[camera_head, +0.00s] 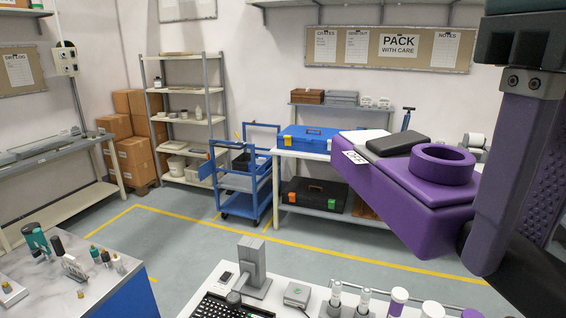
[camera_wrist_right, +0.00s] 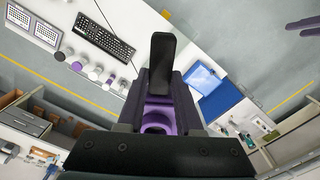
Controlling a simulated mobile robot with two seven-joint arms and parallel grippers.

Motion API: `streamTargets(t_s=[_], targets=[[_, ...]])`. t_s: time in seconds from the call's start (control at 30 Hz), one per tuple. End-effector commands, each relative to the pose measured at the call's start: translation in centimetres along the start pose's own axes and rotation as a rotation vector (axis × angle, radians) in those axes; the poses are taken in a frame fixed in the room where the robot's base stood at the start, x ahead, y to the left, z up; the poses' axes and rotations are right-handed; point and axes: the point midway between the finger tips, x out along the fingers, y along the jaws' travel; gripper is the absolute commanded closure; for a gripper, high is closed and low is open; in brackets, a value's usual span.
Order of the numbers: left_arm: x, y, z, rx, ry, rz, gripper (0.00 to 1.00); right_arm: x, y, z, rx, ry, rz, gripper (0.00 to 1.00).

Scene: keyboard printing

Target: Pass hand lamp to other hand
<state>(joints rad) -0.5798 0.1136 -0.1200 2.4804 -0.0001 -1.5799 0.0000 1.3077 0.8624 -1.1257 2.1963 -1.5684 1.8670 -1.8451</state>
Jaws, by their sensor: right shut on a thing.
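My right gripper (camera_head: 372,158) reaches in from the right of the head view, purple, high above the desk. In the right wrist view its purple fingers (camera_wrist_right: 160,84) are shut on a dark, flat, round-ended thing, which I take for the hand lamp (camera_wrist_right: 162,52). Its black body (camera_head: 398,145) also shows in the head view, on the purple jaws. Part of it is hidden between the fingers. Two purple prongs, which look like my left gripper (camera_wrist_right: 306,26), show apart at the top right edge of the wrist view, empty and away from the lamp. The left gripper is outside the head view.
A white desk below holds a keyboard (camera_head: 226,306), a grey stand (camera_head: 253,268) and several small jars (camera_head: 397,300). A marble-topped bench (camera_head: 68,275) with bottles stands at lower left. A blue cart (camera_head: 243,182) and a workbench with a blue toolbox (camera_head: 308,138) stand behind. Open floor lies between.

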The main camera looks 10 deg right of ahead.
Motion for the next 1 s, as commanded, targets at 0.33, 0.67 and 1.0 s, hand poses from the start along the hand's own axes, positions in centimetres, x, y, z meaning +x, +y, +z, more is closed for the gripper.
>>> streamTargets(t_s=[0.33, 0.67, 1.0], targets=[[0.1, 0.0, 0.1, 0.0, -0.001, 0.0, 0.5, -0.7, -4.3, -1.2, -0.139, 0.002, -0.003, 1.0], [0.1, -0.2, 0.1, 0.006, -0.002, -0.005, 0.5, -2.2, -13.2, -3.5, -0.425, 0.003, 0.0, 1.0], [0.1, -0.2, 0.1, 0.009, -0.003, -0.007, 0.5, -3.3, -20.0, -5.4, -0.651, 0.003, 0.0, 1.0]])
